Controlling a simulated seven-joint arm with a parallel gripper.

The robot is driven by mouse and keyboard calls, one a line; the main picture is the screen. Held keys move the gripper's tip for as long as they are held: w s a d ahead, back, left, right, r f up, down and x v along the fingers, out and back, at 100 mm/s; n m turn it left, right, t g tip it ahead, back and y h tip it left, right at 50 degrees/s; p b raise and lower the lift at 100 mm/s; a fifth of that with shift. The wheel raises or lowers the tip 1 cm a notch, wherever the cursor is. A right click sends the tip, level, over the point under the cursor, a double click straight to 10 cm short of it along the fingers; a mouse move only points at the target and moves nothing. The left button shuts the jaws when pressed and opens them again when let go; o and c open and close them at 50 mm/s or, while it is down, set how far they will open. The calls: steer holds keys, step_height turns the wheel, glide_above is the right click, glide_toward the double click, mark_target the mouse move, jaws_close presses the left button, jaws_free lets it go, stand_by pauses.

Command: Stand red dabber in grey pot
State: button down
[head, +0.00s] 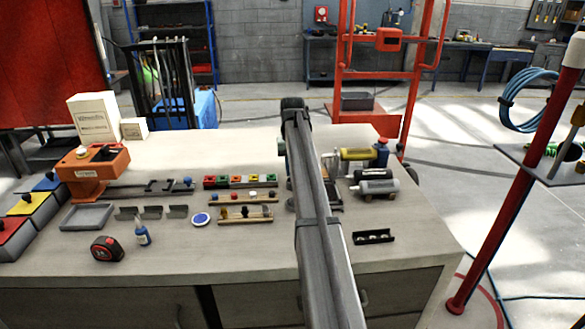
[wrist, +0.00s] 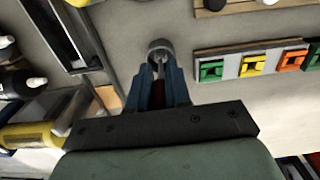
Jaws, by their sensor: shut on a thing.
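In the wrist view my gripper (wrist: 159,72) points at the bench with its two blue fingers close together. It is shut on the red dabber (wrist: 158,95), whose dark red part shows between the fingers. A thin pale shaft runs from it toward the fingertips. The grey pot (wrist: 152,44), a small round cup with a dark opening, lies right at the fingertips. The dabber's end overlaps the pot's opening in the picture. I cannot tell whether it is inside or above it. In the head view my arm hides the dabber and the pot.
A rack of coloured blocks (head: 240,181) lies left of my arm; it also shows in the wrist view (wrist: 252,64). A yellow cylinder (head: 358,154) and grey cylinder (head: 376,187) lie to the right. A black tray (head: 373,237) sits near the front right.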

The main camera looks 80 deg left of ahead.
steer(key=c, duration=1.1)
jaws_free()
steer(key=shift+f, duration=0.1)
step_height(320, 180, up, 12)
steer(key=shift+r, duration=0.15)
steer(key=shift+w, duration=0.1)
